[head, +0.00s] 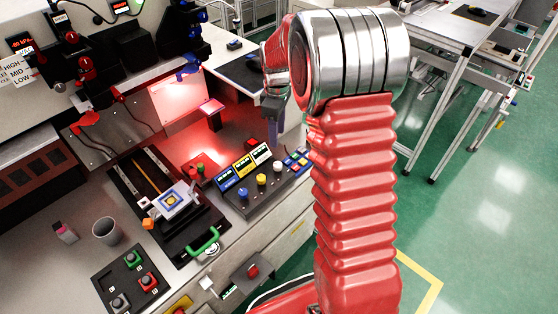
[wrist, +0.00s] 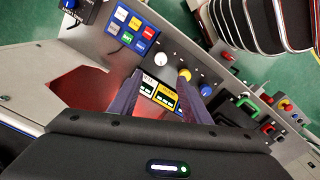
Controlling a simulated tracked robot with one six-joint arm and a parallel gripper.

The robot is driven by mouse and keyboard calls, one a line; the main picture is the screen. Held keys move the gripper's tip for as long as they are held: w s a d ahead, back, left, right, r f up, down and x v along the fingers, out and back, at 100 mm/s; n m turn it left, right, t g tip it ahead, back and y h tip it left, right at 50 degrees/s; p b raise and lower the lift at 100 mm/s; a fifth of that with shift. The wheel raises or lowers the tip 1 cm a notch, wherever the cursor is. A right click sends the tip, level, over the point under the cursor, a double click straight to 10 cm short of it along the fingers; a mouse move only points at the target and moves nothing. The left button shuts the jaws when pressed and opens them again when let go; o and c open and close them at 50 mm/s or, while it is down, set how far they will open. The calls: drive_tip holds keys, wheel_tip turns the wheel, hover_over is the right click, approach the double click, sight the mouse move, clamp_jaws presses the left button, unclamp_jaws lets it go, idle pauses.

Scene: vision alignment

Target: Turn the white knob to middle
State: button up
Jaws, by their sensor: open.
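The white knob (head: 277,167) is the rightmost of three knobs on a dark control panel (head: 262,203). It also shows in the wrist view (wrist: 160,59), just beyond my fingertips and roughly between them. Its pointer direction is too small to tell. My gripper (head: 274,132) points down above the back of the panel, apart from the knobs. In the wrist view my gripper (wrist: 161,77) has its two dark fingers spread with nothing between them.
The blue knob (head: 243,193) sits left of the yellow one. Three small displays (head: 244,164) stand behind the knobs, and coloured buttons (head: 296,160) lie to the right. A green handle (head: 204,243) and a grey cup (head: 106,231) are farther left.

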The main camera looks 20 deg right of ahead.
sight(277, 164)
drive_tip(key=shift+f, duration=0.1)
wheel_tip(277, 164, down, 14)
drive_tip(key=shift+r, duration=0.2)
idle(0.4)
